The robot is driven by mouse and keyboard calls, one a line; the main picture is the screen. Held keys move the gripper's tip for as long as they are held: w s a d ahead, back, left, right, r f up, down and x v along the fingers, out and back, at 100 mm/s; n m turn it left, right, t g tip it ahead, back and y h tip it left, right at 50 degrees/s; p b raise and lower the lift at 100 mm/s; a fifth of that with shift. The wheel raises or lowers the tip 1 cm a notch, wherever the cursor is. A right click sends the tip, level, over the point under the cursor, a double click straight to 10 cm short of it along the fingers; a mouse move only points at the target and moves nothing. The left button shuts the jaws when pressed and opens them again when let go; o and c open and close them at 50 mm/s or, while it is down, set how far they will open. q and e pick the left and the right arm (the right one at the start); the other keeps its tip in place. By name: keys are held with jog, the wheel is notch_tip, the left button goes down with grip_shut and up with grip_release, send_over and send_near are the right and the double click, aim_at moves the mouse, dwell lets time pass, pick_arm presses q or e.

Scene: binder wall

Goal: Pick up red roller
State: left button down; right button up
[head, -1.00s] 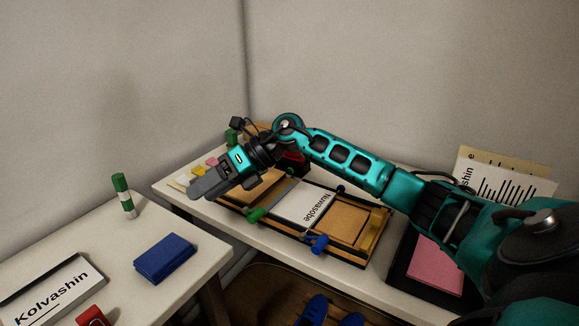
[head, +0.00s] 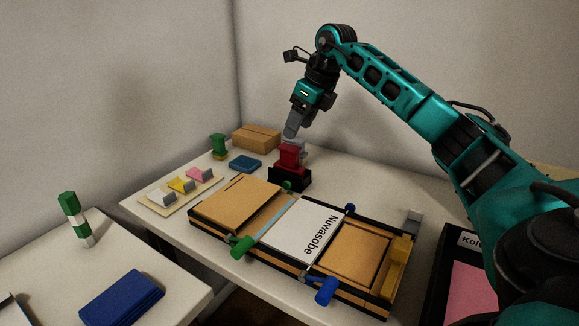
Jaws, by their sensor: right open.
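A red object (head: 289,157), which looks like the red roller, stands on a black base (head: 290,180) at the back of the far table. A grey part shows at its upper back. My right gripper (head: 291,133) points down just above it, with its grey fingers close to its top. The jaws are open and nothing shows between them. I cannot tell whether the fingers touch the red object. My left gripper is out of view.
A wooden frame (head: 229,206) holding a white "Nuwasobe" card (head: 307,238) lies in front, with green and blue knobs. A green stamp (head: 219,145), a blue pad (head: 244,164) and a cardboard box (head: 257,138) stand left of the red object. A wall is close behind.

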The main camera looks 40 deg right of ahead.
aim_at(290, 147)
jog(key=x, duration=0.4)
jog(key=shift+f+b, duration=0.2)
jog(key=shift+b, duration=0.2)
jog(key=b+x, duration=0.2)
jog(key=x, duration=0.3)
jog(key=shift+a+f, duration=0.15)
jog(key=shift+f, duration=0.15)
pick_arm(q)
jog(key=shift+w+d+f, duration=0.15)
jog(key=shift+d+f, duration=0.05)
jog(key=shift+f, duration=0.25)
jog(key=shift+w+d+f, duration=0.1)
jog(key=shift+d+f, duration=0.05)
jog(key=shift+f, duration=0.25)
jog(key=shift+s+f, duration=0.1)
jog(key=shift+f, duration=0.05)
pick_arm(e)
jog(key=c, duration=1)
